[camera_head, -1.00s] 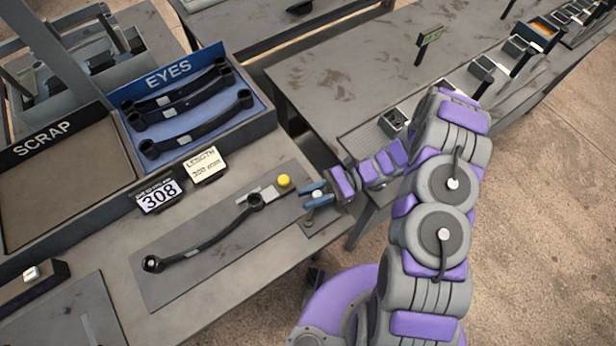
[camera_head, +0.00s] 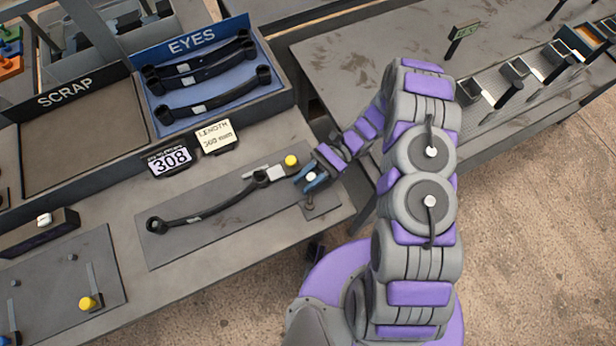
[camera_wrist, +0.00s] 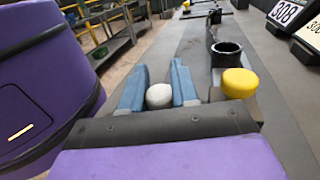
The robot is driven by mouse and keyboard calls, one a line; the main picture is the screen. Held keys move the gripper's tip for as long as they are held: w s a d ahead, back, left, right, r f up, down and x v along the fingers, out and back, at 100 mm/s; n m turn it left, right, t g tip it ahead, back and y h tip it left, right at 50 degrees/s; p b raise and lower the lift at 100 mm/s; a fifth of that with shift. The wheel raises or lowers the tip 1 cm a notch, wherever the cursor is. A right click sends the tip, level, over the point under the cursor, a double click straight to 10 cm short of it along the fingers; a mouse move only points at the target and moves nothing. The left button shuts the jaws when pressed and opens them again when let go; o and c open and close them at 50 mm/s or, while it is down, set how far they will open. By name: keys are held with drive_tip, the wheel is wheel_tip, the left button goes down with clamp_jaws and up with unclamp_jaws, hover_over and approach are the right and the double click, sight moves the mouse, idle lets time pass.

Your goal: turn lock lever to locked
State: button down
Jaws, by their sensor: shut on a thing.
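A dark leaf spring with an eye at each end (camera_head: 215,209) lies on a flat grey fixture plate (camera_head: 180,246). A yellow knob (camera_head: 291,161) stands by its right eye, beside a light metal slide (camera_head: 263,172). My gripper (camera_head: 309,180) is at the right end of the fixture, its blue fingers shut around a white knob (camera_head: 311,176), which I take to be the lock lever's end. In the wrist view the white knob (camera_wrist: 159,96) sits between both fingers, left of the yellow knob (camera_wrist: 238,82). The lever's arm is mostly hidden by my gripper.
A "308" display (camera_head: 170,160) and a length card (camera_head: 215,136) stand behind the fixture. The EYES bin (camera_head: 215,112) holds several springs; the SCRAP tray (camera_head: 85,130) is empty. Another fixture with a yellow knob (camera_head: 89,302) is at lower left.

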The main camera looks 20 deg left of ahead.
drive_tip(key=shift+r, duration=0.1)
drive_tip(key=c, duration=1.2)
unclamp_jaws()
drive_tip(key=shift+c, duration=0.2)
drive_tip(key=o, duration=0.3)
drive_tip(key=shift+a, duration=0.25)
drive_tip(key=shift+o, duration=0.2)
drive_tip(key=v, duration=0.7)
drive_tip(key=shift+w+d+p, duration=0.1)
drive_tip(key=shift+w+p, duration=0.1)
drive_tip(key=shift+p, duration=0.2)
